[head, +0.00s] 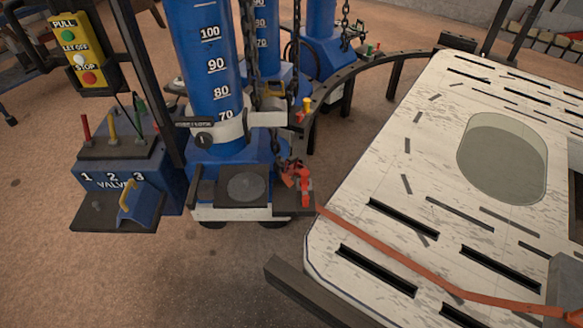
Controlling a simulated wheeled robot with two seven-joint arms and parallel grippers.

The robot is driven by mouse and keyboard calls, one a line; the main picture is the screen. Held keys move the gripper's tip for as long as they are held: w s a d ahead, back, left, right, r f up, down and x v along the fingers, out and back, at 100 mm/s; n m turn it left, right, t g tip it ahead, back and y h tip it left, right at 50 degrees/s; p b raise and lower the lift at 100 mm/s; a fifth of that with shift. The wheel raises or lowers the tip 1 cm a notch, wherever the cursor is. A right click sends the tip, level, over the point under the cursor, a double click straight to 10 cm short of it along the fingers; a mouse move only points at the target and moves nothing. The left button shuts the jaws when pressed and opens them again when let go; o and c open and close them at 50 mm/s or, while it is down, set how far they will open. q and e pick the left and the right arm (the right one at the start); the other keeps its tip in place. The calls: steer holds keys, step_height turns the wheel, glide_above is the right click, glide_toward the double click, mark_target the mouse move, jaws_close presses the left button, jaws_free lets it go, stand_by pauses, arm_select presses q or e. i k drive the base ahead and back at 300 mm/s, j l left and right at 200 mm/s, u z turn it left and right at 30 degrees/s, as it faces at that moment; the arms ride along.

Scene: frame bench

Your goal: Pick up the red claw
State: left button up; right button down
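A small dark red claw-like piece (289,175) hangs at the lower end of a dark chain (272,120), by the base of the front blue tower. A brighter red upright fitting (305,188) stands just right of it on a small dark plate (293,203). The two red pieces are close together, and I cannot tell whether they touch. Neither of my grippers is in view.
The blue tower (205,60) has height marks. A blue valve box (120,165) with coloured levers stands left, below a yellow button panel (76,55). A pale slotted frame (375,160) with an orange strap (400,260) fills the right. Brown floor is open at bottom left.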

mark_target(293, 159)
steer(key=i+j+z, duration=0.1)
steer(key=j+z, duration=1.1)
steer(key=j, duration=0.15)
